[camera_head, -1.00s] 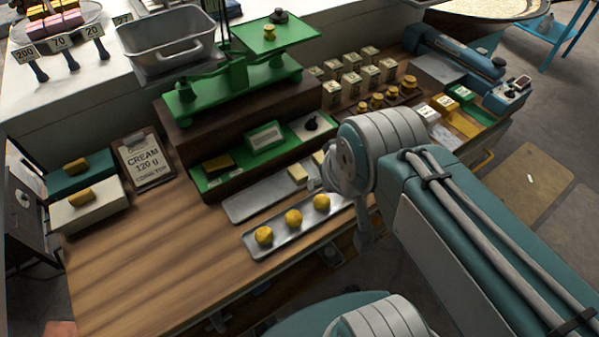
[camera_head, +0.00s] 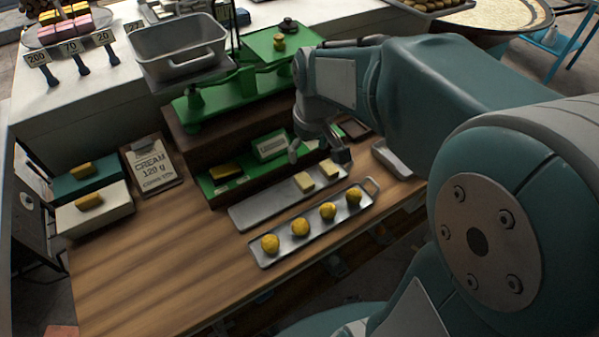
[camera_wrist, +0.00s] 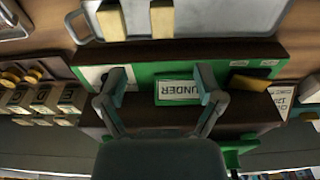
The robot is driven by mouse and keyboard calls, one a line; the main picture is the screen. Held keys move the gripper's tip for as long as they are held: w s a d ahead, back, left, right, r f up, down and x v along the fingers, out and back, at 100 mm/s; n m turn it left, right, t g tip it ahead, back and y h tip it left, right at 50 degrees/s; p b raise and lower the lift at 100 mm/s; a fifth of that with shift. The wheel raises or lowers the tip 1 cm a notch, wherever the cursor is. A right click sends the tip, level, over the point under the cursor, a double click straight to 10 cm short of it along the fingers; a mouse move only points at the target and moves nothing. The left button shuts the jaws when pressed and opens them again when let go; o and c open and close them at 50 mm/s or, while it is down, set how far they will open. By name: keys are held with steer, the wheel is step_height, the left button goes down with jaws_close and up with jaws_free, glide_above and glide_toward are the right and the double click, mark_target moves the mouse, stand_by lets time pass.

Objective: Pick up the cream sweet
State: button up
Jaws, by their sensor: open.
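Two pale cream-coloured blocks lie side by side on a flat metal tray (camera_head: 252,211): the left block (camera_head: 304,182) and the right block (camera_head: 330,168). No label on them shows which is the cream sweet. In the wrist view the blocks appear at the top edge, one (camera_wrist: 111,20) left of the other (camera_wrist: 161,18), on the same tray (camera_wrist: 225,20). My gripper (camera_head: 320,150) is open and empty above the green shelf, behind the blocks. In the wrist view its spread fingers (camera_wrist: 161,86) frame a card reading UNDER (camera_wrist: 178,90), with the blocks beyond.
A second tray (camera_head: 262,255) with several yellow balls lies in front. A CREAM 120 g clipboard (camera_head: 152,165) stands at the left, near boxes topped with yellow pieces. A green balance scale (camera_head: 215,92) stands behind on a wooden step. The left tabletop (camera_head: 150,260) is clear.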

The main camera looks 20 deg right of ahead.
glide_above(304, 179)
steer(key=f, duration=0.5)
steer(key=shift+s+d, duration=0.15)
steer(key=shift+d, duration=0.2)
steer(key=shift+a+f, duration=0.2)
steer(key=shift+f, duration=1.15)
steer(key=shift+a+f, duration=0.2)
steer(key=shift+f, duration=1.1)
steer(key=c, duration=1.1)
